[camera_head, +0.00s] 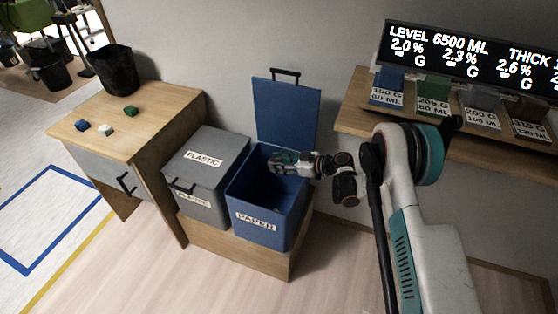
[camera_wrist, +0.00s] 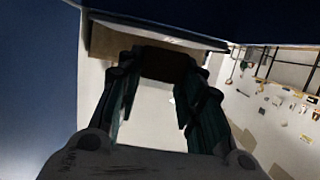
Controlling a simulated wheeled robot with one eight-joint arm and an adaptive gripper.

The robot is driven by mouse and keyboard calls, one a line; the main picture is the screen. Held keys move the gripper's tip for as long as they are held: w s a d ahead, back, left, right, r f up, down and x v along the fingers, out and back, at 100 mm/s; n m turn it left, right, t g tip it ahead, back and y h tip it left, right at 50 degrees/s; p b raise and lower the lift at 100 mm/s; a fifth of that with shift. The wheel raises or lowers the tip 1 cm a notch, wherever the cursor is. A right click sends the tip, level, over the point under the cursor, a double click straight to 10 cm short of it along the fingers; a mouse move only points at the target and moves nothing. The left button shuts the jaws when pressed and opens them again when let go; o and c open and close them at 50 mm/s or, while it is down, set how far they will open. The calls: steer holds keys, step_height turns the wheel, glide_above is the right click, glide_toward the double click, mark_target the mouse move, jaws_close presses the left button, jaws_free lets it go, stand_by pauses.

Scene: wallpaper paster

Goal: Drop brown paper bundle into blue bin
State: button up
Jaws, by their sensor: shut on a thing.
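The blue bin (camera_head: 252,208) stands on a low wooden platform with a "PAPER" label on its front. Its blue lid (camera_head: 285,108) is raised upright behind the opening. My gripper (camera_head: 277,158) reaches in from the right and lies over the bin's opening, near the back. In the wrist view, my gripper (camera_wrist: 158,85) has its fingers on either side of a dark brown bundle (camera_wrist: 167,62) held at the tips. The bundle cannot be made out in the head view.
A grey "PLASTIC" bin (camera_head: 205,160) with a shut lid stands left of the blue bin. A wooden desk (camera_head: 150,115) holds a black basket (camera_head: 113,69) and small coloured blocks. A shelf (camera_head: 440,135) with labelled containers and a display (camera_head: 470,55) is at the right.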

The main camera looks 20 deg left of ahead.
steer(key=o, duration=0.9)
steer(key=shift+d, duration=0.1)
steer(key=v, duration=1.2)
